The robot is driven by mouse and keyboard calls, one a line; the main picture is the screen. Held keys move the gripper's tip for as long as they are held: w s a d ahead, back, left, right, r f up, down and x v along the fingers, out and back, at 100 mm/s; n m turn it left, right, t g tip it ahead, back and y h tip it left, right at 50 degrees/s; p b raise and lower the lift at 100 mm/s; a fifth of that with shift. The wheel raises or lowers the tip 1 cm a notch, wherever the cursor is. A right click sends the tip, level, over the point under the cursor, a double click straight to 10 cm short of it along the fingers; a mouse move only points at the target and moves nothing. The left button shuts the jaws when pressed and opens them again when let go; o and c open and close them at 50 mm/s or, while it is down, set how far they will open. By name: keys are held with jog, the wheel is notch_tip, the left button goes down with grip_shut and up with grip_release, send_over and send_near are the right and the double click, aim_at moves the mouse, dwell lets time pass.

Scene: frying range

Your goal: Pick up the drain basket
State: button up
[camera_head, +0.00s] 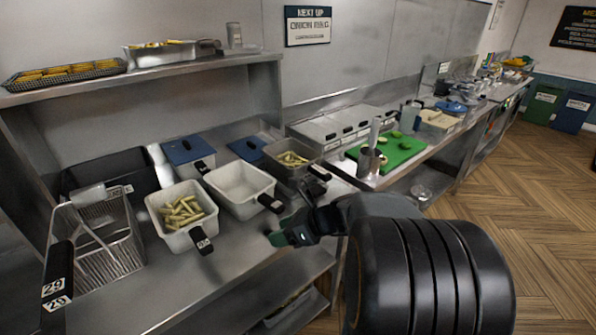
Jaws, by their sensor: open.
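The drain basket is most likely the metal wire basket (108,238) at the left of the steel counter. It stands upright, with its black handle (58,275) reaching toward the front left and carrying white number labels. I see nothing inside it but wire or metal parts. My gripper (291,212) is near the middle of the picture, over the counter's front edge, well to the right of the basket. Its jaws are open and hold nothing. My dark arm hides part of the counter and floor at the right.
A white container of fries (181,208) stands right of the basket, then an empty white container (240,186), both with black handles. A black bin (110,178) is behind the basket. A shelf (170,72) overhangs the back. The counter front (165,285) is clear.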

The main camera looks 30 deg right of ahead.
jog(key=w+d+m+t+h, duration=0.25)
jog(key=d+m+t, duration=0.25)
jog(key=d+m, duration=0.55)
jog(key=m+t+h+b, duration=0.1)
jog(key=m+t+h, duration=0.4)
jog(key=m, duration=0.8)
send_near(331, 178)
jog(key=shift+m+h, duration=0.55)
jog(key=shift+m, duration=0.1)
jog(key=w, duration=0.7)
jog(key=shift+a+f, duration=0.1)
jog(key=shift+a, duration=0.3)
jog(key=shift+w+p, duration=0.35)
jog(key=shift+w, duration=2.65)
grip_shut()
